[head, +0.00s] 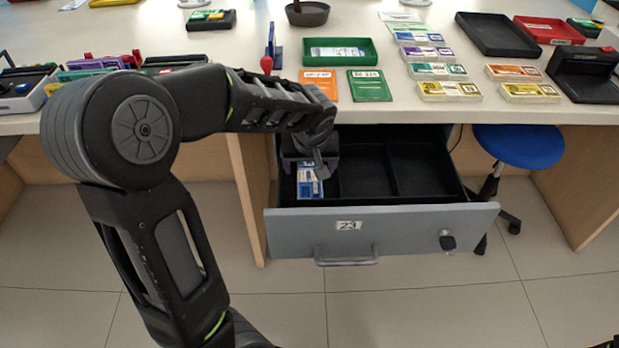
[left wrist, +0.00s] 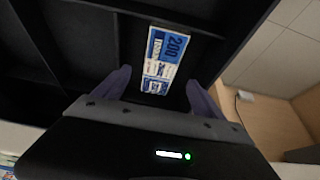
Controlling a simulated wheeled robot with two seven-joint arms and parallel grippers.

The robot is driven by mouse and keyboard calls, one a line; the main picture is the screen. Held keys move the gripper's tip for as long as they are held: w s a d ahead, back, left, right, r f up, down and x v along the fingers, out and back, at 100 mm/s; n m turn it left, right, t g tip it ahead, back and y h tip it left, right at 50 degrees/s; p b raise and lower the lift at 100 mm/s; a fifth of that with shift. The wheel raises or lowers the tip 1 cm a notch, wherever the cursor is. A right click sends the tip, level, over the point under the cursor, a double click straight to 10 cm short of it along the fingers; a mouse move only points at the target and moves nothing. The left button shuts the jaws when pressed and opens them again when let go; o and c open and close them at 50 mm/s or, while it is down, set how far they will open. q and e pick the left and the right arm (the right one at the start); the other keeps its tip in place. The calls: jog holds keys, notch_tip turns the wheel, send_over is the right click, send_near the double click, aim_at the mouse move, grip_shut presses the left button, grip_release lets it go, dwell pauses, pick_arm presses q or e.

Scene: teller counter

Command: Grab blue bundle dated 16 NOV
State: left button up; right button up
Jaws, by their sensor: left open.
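A blue and white bundle (head: 309,181) lies in the left compartment of the open drawer (head: 381,227). In the left wrist view the bundle (left wrist: 163,60) shows the number 200 at one end; I cannot read a date on it. My left gripper (head: 312,170) reaches down into that compartment, over the bundle. In the left wrist view its two fingers (left wrist: 158,88) are apart, with the bundle's near end between them, and they do not visibly grip it. My right gripper is not in view.
The drawer's other compartments (head: 419,166) look empty. Above it, the counter (head: 350,107) holds a green tray (head: 339,52), orange and green booklets, and several coloured bundles. A blue stool (head: 519,146) stands right of the drawer. A wooden panel (head: 248,190) stands close to the drawer's left side.

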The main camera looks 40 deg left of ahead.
aim_at(310, 177)
pick_arm(q)
jog(key=b+x, duration=0.1)
jog(key=x, duration=0.4)
jog(key=shift+f, duration=0.2)
dwell(0.4)
jog(key=c, duration=1.5)
jog(key=shift+r, duration=0.1)
notch_tip(310, 177, up, 10)
jog(key=shift+p, duration=1.15)
